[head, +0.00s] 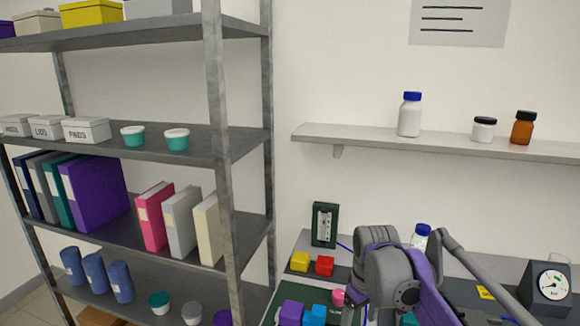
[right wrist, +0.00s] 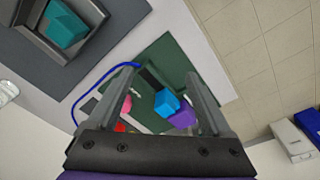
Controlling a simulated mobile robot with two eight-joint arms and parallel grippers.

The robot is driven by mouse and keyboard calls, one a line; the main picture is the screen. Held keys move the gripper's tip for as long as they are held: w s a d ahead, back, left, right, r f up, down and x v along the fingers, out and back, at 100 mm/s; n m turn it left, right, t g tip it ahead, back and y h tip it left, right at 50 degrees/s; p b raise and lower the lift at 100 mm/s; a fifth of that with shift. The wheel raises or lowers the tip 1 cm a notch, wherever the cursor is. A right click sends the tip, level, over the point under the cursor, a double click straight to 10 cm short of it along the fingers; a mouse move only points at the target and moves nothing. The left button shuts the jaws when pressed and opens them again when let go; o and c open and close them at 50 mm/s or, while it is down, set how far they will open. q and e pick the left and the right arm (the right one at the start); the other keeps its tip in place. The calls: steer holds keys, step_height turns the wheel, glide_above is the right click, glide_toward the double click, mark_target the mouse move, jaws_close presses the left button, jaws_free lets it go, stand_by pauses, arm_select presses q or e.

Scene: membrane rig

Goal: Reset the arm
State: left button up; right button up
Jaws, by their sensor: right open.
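My right arm (head: 395,270) reaches in from the lower right in the head view, its links folded over the bench; its jaws are not clearly seen there. In the right wrist view my right gripper (right wrist: 157,80) is open, with nothing between its fingers. Beyond the fingers lie a blue block (right wrist: 167,103) and a purple block (right wrist: 183,115) on a dark green board (right wrist: 172,62). A teal block (right wrist: 65,27) sits in a dark grey square tray (right wrist: 92,12) at the upper left. My left gripper is not in view.
A wall shelf (head: 450,144) with bottles runs above. A metal rack (head: 220,150) stands at left.

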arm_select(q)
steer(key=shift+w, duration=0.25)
arm_select(e)
steer(key=s+f+m+t, duration=0.1)
steer(key=s+f+m, duration=0.1)
steer(key=s+f, duration=0.2)
steer(key=s+d+f+m+t, duration=0.1)
steer(key=s+f, duration=0.3)
steer(key=s, duration=0.6)
steer(key=s+d+f+m+t, duration=0.1)
steer(key=s+f+m+t, duration=0.1)
steer(key=s+f, duration=0.3)
steer(key=s+m, duration=0.1)
steer(key=s, duration=0.2)
steer(key=shift+d+t, duration=0.2)
steer(key=shift+t, duration=0.1)
